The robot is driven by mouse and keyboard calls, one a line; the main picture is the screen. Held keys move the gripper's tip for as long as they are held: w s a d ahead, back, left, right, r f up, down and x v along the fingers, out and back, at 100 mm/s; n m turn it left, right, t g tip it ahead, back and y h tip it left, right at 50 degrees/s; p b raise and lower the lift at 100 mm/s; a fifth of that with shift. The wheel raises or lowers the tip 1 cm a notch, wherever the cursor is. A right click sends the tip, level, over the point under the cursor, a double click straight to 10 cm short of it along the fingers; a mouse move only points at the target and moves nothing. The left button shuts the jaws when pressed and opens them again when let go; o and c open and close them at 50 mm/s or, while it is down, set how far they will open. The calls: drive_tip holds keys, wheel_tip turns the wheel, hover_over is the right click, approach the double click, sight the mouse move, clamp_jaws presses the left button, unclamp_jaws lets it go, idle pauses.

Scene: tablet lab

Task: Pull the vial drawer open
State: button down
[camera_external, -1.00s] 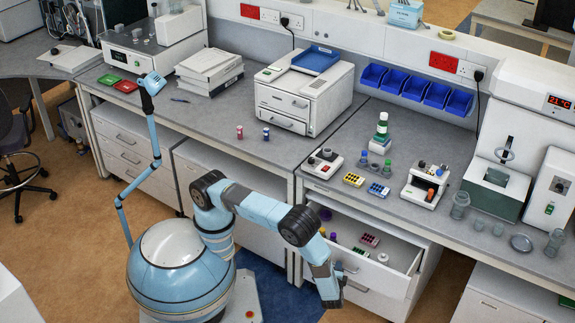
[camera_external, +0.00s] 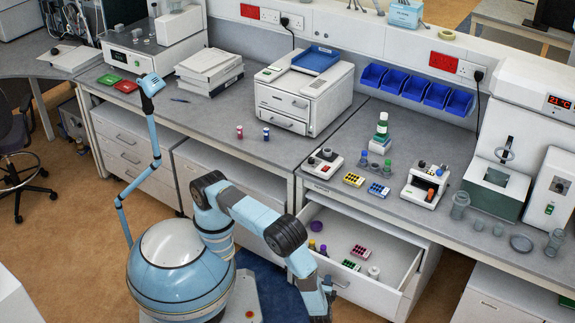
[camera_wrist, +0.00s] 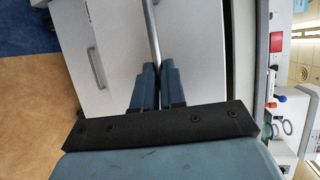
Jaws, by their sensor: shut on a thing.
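The vial drawer (camera_external: 385,254) stands pulled out from under the right bench, with its inside in view. It holds a magenta rack (camera_external: 361,251), a green rack (camera_external: 351,265), a white round item (camera_external: 374,272) and purple-topped vials (camera_external: 322,250). My gripper (camera_wrist: 158,72) is shut on the drawer's metal bar handle (camera_wrist: 150,35) in the wrist view. In the external view my gripper (camera_external: 323,306) is at the drawer's front, and my arm hides part of the front and the handle.
Another drawer front with a handle (camera_wrist: 96,68) shows in the wrist view. The bench top (camera_external: 330,208) above carries racks, a small white device (camera_external: 322,163) and a pipette stand (camera_external: 425,186). Blue and brown floor is clear in front.

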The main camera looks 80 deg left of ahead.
drive_tip(key=c, duration=1.2)
unclamp_jaws()
drive_tip(key=shift+f, duration=0.1)
drive_tip(key=shift+d, duration=0.1)
drive_tip(key=v, duration=1.3)
drive_tip(key=shift+s+d, duration=0.15)
drive_tip(key=shift+d, duration=0.1)
